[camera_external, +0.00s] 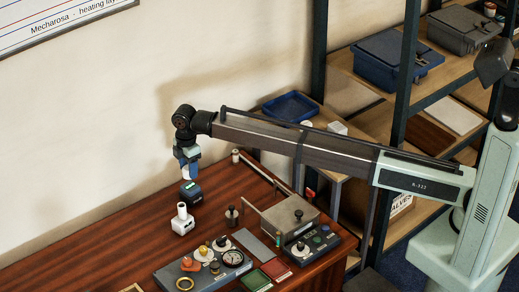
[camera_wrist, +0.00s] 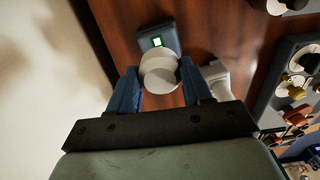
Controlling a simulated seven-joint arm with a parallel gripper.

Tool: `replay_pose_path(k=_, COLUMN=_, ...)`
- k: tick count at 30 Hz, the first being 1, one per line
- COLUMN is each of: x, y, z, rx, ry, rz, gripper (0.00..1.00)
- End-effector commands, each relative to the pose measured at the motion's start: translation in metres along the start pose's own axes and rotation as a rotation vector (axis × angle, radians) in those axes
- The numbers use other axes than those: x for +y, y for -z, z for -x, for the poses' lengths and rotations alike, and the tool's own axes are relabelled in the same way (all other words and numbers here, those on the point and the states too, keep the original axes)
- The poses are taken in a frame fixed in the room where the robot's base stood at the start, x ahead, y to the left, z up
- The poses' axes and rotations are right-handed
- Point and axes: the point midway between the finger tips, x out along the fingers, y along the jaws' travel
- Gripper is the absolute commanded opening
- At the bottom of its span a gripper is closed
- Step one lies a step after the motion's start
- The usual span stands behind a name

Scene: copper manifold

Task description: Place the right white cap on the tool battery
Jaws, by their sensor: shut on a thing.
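The tool battery (camera_external: 190,193) is a dark blue block standing on the brown table, with a small lit green patch on it. In the wrist view the battery (camera_wrist: 154,41) shows just beyond my fingers, partly hidden by the cap. My gripper (camera_external: 187,174) points down above the battery in the external view. In the wrist view its two blue fingers (camera_wrist: 161,84) are shut on a white round cap (camera_wrist: 160,72). The cap's lower side is hidden, and I cannot tell whether it touches the battery.
A white fitting with an upright neck (camera_external: 182,220) stands close in front of the battery. A grey panel with knobs and a gauge (camera_external: 205,265) lies nearer the camera. A metal box (camera_external: 290,215) stands to the right. The wall is close behind on the left.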

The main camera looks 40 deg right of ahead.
Motion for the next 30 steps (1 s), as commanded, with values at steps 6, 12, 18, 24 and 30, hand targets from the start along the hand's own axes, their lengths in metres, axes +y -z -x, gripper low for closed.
replay_pose_path(k=6, x=0.0, y=0.0, z=-0.017, rx=0.0, ry=0.001, rz=0.0, gripper=0.2)
replay_pose_path(k=12, x=0.0, y=0.0, z=-0.041, rx=-0.001, ry=0.001, rz=0.0, gripper=0.2)
replay_pose_path(k=18, x=0.0, y=0.0, z=-0.046, rx=0.0, ry=0.0, rz=0.001, gripper=0.2)
replay_pose_path(k=24, x=0.0, y=0.0, z=-0.047, rx=0.0, ry=0.0, rz=0.001, gripper=0.2)
replay_pose_path(k=30, x=0.0, y=0.0, z=-0.049, rx=0.0, ry=0.0, rz=0.0, gripper=0.61)
